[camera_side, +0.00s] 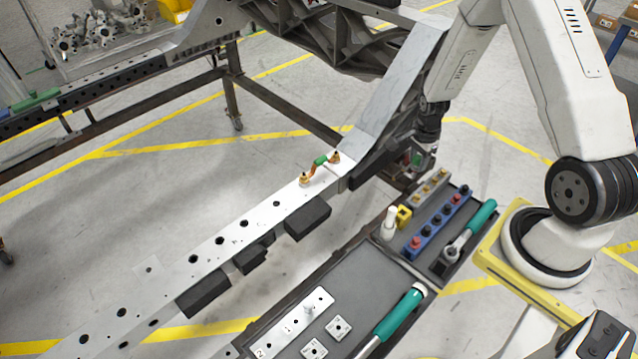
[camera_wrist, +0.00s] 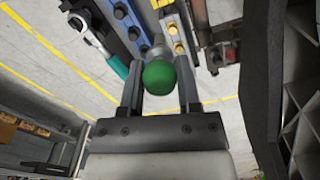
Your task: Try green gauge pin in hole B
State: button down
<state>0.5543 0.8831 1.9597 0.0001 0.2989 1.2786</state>
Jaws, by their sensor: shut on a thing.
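The green gauge pin (camera_wrist: 158,77) is between the two fingers of my gripper (camera_wrist: 158,92) in the wrist view. Its round green head faces the camera, and a grey metal part shows just beyond it. In the side view my gripper (camera_side: 414,172) is above the far end of the tool tray, right of the chassis rail (camera_side: 160,268), and a bit of green shows at it. The rail's top face has several dark holes (camera_side: 221,240). I cannot read any letter by them, so I cannot tell which is hole B. The pin is apart from the rail.
A brass-ended piece with a green middle (camera_side: 320,160) sits on the rail.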

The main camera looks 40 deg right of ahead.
notch_tip(320, 180, up, 9)
jog(key=shift+r, duration=0.1)
jog(key=w+a+n, duration=0.6)
jog(key=w+a, duration=1.4)
jog(key=w+a+n, duration=0.1)
jog(key=a+n, duration=0.5)
jog(key=a, duration=2.3)
jog(key=shift+w+f, duration=0.15)
jog(key=shift+f, duration=1)
jog(key=shift+w+f, duration=0.1)
jog(key=shift+f, duration=1)
jog(key=shift+f, duration=0.2)
jog(key=shift+f, duration=2.7)
